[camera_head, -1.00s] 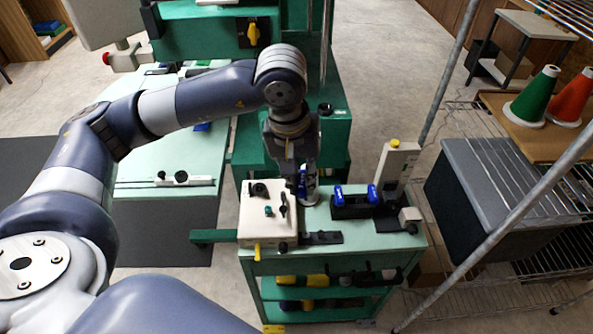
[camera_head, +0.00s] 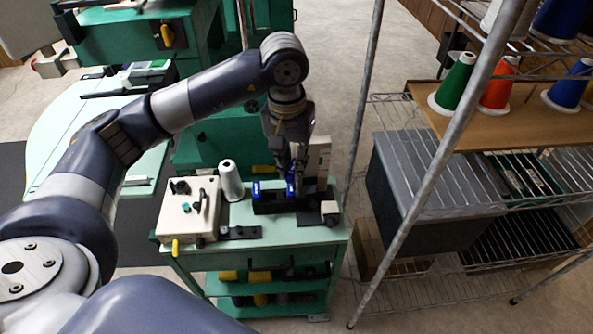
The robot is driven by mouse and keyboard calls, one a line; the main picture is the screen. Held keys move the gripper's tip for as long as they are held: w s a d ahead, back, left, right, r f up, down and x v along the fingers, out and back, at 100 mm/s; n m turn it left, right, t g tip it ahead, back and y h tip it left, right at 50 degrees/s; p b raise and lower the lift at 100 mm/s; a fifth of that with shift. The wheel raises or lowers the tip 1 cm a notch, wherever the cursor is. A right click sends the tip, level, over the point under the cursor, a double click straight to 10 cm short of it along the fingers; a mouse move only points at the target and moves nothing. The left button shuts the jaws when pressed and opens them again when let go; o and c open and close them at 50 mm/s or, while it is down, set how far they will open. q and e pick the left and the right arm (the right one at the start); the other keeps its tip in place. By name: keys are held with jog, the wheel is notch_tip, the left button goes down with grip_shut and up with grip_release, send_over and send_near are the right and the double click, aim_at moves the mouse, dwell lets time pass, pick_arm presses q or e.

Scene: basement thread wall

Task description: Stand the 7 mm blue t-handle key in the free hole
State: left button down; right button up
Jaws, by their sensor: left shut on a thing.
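My left gripper (camera_head: 298,178) points down over the right part of a black holder block (camera_head: 270,206) on the green cart. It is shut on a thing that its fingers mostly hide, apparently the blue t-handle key. Two blue handles show at the block: one at its left end (camera_head: 256,190) and one (camera_head: 290,187) just left of my fingers. The free hole cannot be made out; my gripper covers that part of the block. I cannot tell whether the held thing touches the block. My right gripper is not in view.
A cream box with knobs (camera_head: 188,212) and a white thread spool (camera_head: 231,180) stand left of the block. A pale upright device (camera_head: 322,158) stands behind my gripper. A wire rack (camera_head: 440,150) with coloured cones rises at the right.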

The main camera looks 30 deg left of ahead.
pick_arm(q)
jog(key=w+a+f+n+b, duration=0.1)
jog(key=w+a+f+n, duration=0.1)
jog(key=a+f, duration=0.2)
jog(key=w+a+f+n+b, duration=0.1)
jog(key=a+f, duration=0.4)
jog(key=f, duration=0.6)
jog(key=shift+w+f+n+g+b, duration=0.15)
jog(key=shift+w+n+g+b, duration=0.2)
jog(key=shift+w+n, duration=0.4)
jog(key=shift+w+a, duration=0.1)
jog(key=shift+w, duration=0.05)
jog(key=shift+b, duration=0.3)
jog(key=shift+f, duration=0.1)
jog(key=shift+f+b, duration=0.25)
jog(key=shift+b, duration=0.1)
jog(key=shift+f+b, duration=0.45)
jog(key=shift+f, duration=0.05)
